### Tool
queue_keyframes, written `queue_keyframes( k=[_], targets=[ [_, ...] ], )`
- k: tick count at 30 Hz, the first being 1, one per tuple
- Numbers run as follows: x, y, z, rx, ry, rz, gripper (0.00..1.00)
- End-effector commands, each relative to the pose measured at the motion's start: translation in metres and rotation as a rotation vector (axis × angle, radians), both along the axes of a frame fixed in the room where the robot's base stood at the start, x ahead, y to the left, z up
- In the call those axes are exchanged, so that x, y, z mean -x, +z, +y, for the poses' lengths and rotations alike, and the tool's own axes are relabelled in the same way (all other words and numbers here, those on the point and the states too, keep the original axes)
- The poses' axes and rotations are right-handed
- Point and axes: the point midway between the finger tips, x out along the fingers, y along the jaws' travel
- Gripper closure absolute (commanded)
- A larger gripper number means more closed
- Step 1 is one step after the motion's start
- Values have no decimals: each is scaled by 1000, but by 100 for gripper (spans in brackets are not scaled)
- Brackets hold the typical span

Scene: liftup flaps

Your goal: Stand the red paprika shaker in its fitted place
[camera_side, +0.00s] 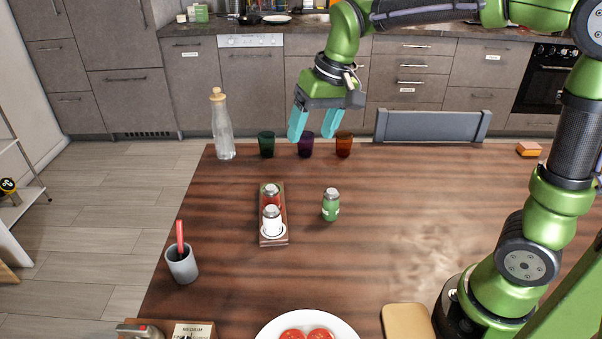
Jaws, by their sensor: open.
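The red paprika shaker (276,197) has a grey cap and stands, seemingly upright, in the far part of a narrow wooden tray (274,241). A white shaker (271,225) stands in front of it in the same tray and hides its lower part. I cannot tell whether the red shaker is fully seated. A green shaker (331,209) stands upright on the table, right of the tray. My gripper (313,134) is open and empty, fingers pointing down, above the far part of the table and apart from the shakers.
Green (266,145), purple (305,150) and orange (344,146) glasses stand along the far edge near a corked bottle (223,135). A grey cup (182,266) holds a red stick. A plate of tomato slices (272,329) is in front. The table's right middle is clear.

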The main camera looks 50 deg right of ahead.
Motion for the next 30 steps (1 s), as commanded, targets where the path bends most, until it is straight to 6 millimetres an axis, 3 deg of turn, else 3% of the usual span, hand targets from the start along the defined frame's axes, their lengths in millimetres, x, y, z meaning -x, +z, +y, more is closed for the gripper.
queue_keyframes(
  k=[1,6,12,18,30],
  targets=[
    [23,10,-3,-15,-9,-48,31],
    [87,18,-9,-57,-36,-185,31],
    [138,5,-13,-88,-68,-306,31],
    [155,-5,-14,-98,-82,-352,31],
    [156,-5,-14,-98,-82,-352,31]
  ],
)
